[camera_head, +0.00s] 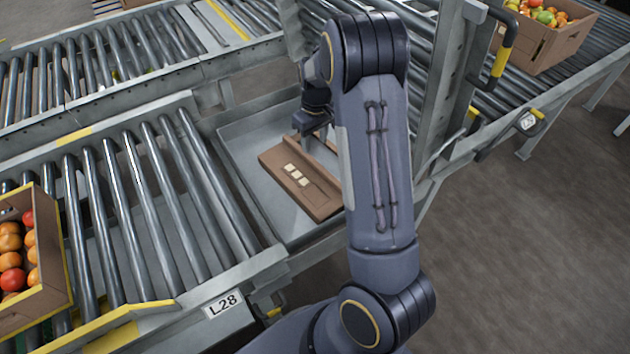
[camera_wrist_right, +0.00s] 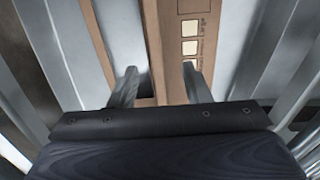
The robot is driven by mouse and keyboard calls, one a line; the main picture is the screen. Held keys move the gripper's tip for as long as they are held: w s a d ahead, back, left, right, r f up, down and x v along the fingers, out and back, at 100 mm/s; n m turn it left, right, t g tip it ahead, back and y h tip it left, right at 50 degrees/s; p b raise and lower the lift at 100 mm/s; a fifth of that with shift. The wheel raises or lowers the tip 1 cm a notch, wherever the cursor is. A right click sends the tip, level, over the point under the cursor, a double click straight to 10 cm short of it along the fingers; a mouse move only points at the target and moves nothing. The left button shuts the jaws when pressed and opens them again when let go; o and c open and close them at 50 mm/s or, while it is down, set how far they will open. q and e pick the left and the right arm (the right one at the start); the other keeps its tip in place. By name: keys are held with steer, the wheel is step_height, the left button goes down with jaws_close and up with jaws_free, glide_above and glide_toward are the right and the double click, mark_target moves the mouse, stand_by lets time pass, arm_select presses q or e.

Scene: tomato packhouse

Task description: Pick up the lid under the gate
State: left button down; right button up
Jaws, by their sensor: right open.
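The lid (camera_head: 322,204) is a flat brown cardboard piece with several pale square labels. It lies in the shallow grey metal pan (camera_head: 265,215) between the roller sections. My right gripper (camera_head: 314,137) is over the lid's far side in the head view, pointing down, with my arm hiding the lid's right part. In the right wrist view the open fingers (camera_wrist_right: 159,82) stand apart on both sides of a strip of the lid (camera_wrist_right: 165,45). I cannot tell whether they touch it. My left gripper is not in view.
A crate of tomatoes (camera_head: 40,305) stands on the rollers at the left. Another filled box (camera_head: 545,48) is on the conveyor at top right. A metal gate post (camera_head: 447,90) with a yellow-black handle (camera_head: 502,50) rises close to my right arm. The floor at the right is clear.

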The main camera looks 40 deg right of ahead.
mark_target(315, 162)
steer(key=shift+w+d+f+b, duration=0.1)
steer(key=shift+d+f+b, duration=0.05)
steer(key=shift+f, duration=0.45)
steer(key=shift+w+d+f+b, duration=0.1)
steer(key=shift+f+b, duration=0.05)
steer(key=shift+f, duration=0.4)
steer(key=shift+f+b, duration=0.35)
steer(key=shift+f, duration=0.55)
step_height(315, 162, down, 5)
steer(key=b, duration=0.2)
steer(key=shift+b, duration=0.4)
steer(key=shift+c, duration=0.3)
jaws_close()
